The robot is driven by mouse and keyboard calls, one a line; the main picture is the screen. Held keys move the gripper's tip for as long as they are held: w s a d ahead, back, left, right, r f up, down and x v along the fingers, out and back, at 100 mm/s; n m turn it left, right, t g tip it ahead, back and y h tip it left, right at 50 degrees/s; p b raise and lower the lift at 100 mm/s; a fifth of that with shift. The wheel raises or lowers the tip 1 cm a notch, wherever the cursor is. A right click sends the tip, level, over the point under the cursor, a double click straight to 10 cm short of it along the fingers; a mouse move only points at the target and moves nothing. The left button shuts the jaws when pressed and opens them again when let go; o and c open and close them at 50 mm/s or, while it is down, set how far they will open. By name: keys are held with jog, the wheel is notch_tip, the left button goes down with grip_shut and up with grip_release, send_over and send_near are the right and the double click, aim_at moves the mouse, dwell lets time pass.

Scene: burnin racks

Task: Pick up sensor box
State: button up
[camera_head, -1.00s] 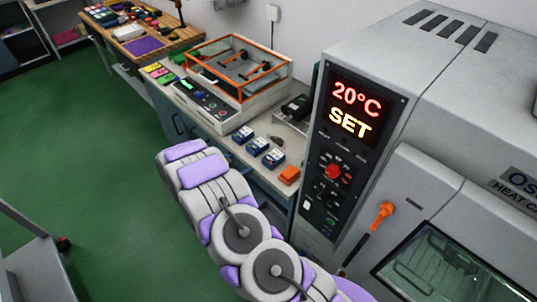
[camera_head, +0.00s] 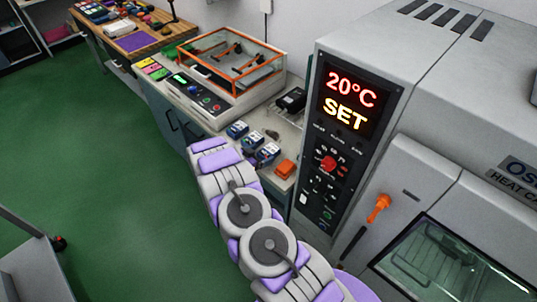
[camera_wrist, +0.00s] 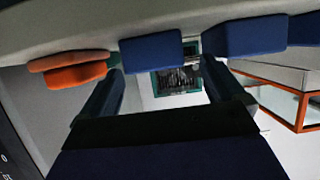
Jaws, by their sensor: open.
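Three small blue boxes stand in a row on the bench: a far one (camera_head: 237,130), a middle one (camera_head: 251,141) and a near one (camera_head: 267,153). I cannot tell which is the sensor box. In the wrist view, which looks upside down, one blue box (camera_wrist: 150,50) shows beyond and between the fingers, a second (camera_wrist: 243,36) lies to its right, and a third is partly cut off at the edge. My gripper (camera_wrist: 162,85) is open and empty, apart from the boxes. In the head view my arm hides it.
An orange block (camera_head: 286,169) sits near the blue boxes, beside the heat chamber (camera_head: 345,60). A black device (camera_head: 291,101) stands behind them. An orange-framed clear case (camera_head: 235,60) is on the bench's left. Green floor (camera_head: 120,190) is open at left.

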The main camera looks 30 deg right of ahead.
aim_at(265, 153)
jog(key=shift+b+x, duration=0.55)
jog(key=shift+x, duration=2.05)
jog(key=shift+s+f, duration=0.1)
jog(key=shift+s, duration=0.05)
jog(key=c, duration=1.2)
jog(key=shift+o, duration=0.2)
